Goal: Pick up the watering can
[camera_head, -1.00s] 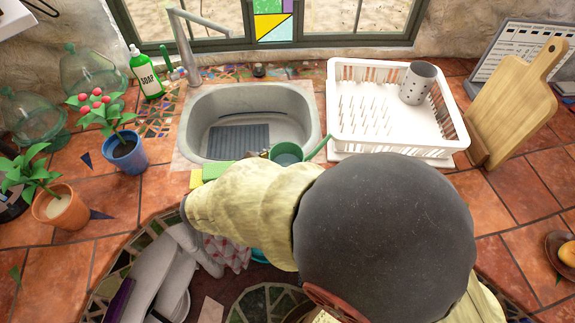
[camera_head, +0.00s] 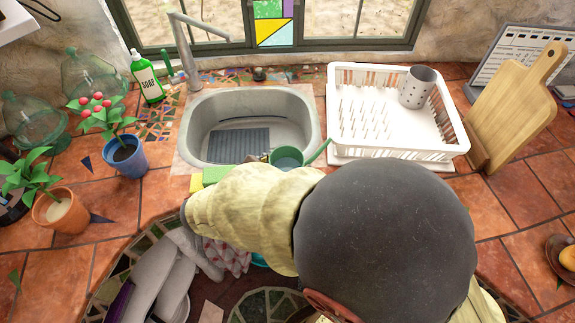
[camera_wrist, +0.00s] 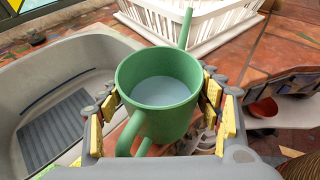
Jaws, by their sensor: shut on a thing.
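The green watering can (camera_head: 287,156) shows in the head view at the front edge of the sink, partly hidden behind my arm. In the wrist view the can (camera_wrist: 160,92) stands roughly upright with pale bluish water inside, its spout pointing away and its handle toward the camera. My gripper (camera_wrist: 162,108) is shut on the can, with yellow-padded fingers on both sides of its body. In the head view my fingers are mostly hidden by my arm. I cannot tell whether the can's base touches the counter.
The grey sink (camera_head: 250,108) lies just behind the can. A white dish rack (camera_head: 345,140) with a grey holder (camera_head: 417,85) stands to the right. A yellow and green sponge (camera_head: 205,178) lies left of the can. Two potted plants (camera_head: 127,157) (camera_head: 62,210) stand at the left.

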